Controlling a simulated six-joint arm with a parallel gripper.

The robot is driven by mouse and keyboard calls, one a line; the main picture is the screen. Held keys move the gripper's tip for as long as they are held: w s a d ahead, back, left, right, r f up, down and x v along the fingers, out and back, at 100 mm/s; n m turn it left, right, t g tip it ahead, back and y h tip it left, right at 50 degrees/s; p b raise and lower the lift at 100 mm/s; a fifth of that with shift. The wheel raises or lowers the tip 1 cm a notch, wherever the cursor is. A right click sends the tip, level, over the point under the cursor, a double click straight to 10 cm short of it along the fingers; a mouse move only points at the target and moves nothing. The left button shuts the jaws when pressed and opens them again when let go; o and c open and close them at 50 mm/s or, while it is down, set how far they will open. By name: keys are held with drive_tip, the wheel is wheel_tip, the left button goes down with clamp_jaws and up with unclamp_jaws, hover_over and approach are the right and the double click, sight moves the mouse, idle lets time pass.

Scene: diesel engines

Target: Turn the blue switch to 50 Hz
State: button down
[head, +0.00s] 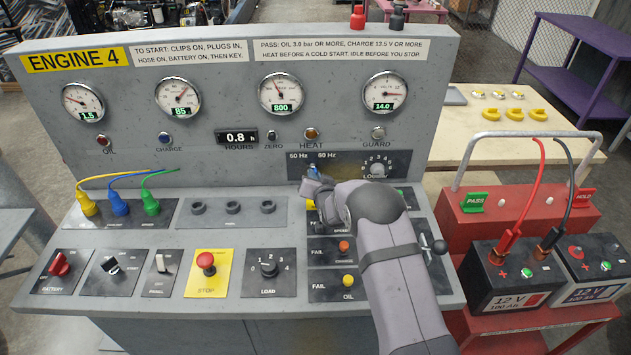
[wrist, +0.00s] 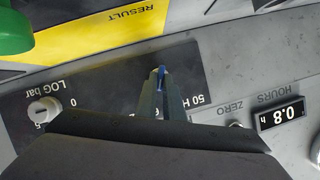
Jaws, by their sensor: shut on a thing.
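The blue switch (wrist: 161,71) shows as a narrow blue lever between my fingertips in the wrist view. It sits on a dark panel (wrist: 110,85) with a 50 Hz label at its right in that upside-down view; the other label is mostly hidden by my fingers. In the head view the blue switch (head: 313,169) is a small blue spot below the 50 Hz and 60 Hz labels, largely covered by my gripper (head: 312,176). My gripper is shut on the switch, and its fingers also show in the wrist view (wrist: 161,82). I cannot tell which label the lever points to.
A white LOG bar knob (head: 377,170) is right of the switch on the same panel. The HOURS display (head: 237,137) and ZERO button (head: 271,135) are up and left. Round gauges (head: 281,94) line the upright face. Plugs with cables (head: 120,205) stand at left.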

drive_tip(key=shift+a+n+h+b, duration=0.2)
drive_tip(key=shift+n+h+b, duration=0.35)
drive_tip(key=shift+n, duration=0.25)
drive_tip(key=shift+a+r+n+h+p, duration=0.2)
drive_tip(key=shift+n+h+p, duration=0.4)
drive_tip(key=shift+n, duration=0.3)
drive_tip(key=shift+a+f+n+h+p, duration=0.15)
drive_tip(key=shift+n+h+p, duration=0.45)
drive_tip(key=shift+n+h, duration=0.5)
drive_tip(key=shift+a+n+h, duration=0.1)
drive_tip(key=shift+n+h, duration=0.35)
drive_tip(key=shift+n, duration=0.65)
drive_tip(key=c, duration=1.9)
unclamp_jaws()
drive_tip(key=shift+f, duration=0.1)
drive_tip(key=shift+o, duration=0.2)
drive_tip(key=shift+s, duration=0.15)
drive_tip(key=b+v, duration=0.2)
drive_tip(key=v, duration=0.5)
